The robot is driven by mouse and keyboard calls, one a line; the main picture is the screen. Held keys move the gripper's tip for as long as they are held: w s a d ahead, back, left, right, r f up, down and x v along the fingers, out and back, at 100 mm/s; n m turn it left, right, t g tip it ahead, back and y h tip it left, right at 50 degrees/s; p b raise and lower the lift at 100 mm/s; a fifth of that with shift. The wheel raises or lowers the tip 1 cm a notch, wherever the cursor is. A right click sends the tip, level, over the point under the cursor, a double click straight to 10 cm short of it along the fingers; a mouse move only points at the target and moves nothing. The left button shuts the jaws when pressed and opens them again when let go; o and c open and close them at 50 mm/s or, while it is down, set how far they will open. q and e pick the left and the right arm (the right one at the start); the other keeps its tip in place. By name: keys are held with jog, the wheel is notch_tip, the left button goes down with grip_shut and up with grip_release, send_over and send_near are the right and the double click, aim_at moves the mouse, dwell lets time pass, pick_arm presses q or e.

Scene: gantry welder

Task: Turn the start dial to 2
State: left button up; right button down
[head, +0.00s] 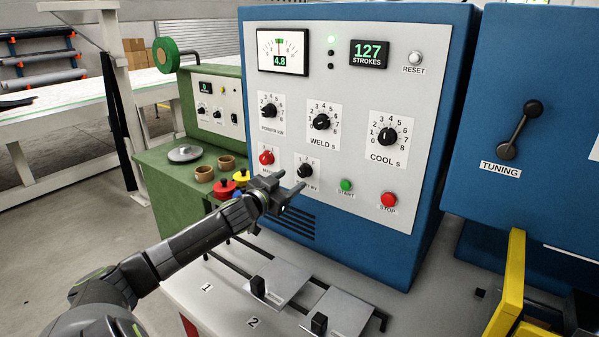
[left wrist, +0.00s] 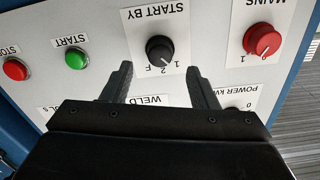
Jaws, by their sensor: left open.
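The start dial (head: 305,170) is a small round black knob on the light panel of the blue welder, on a white plate partly covered by my gripper. In the left wrist view the dial (left wrist: 160,49) shows upside down under the label START BY, with small marks at its edge; I cannot tell surely which mark its pointer meets. My left gripper (head: 291,182) is open just in front of the panel, below the dial. In the left wrist view its fingertips (left wrist: 158,68) lie either side of the dial's lower edge, with nothing between them. My right gripper is out of view.
Close by are the red mains knob (head: 266,158), green start button (head: 346,185) and red stop button (head: 388,199). The weld dial (head: 320,122) and cool dial (head: 388,136) sit above. Below are flat metal plates (head: 279,281) on rails.

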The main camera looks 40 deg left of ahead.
aim_at(301, 173)
pick_arm(q)
jog(key=shift+w+a+r+p, duration=0.1)
jog(key=shift+w+p, duration=0.25)
jog(key=shift+w, duration=1)
jog(key=shift+w+a, duration=0.1)
jog(key=shift+w, duration=1.25)
jog(key=shift+a, duration=0.1)
jog(key=shift+c, duration=0.3)
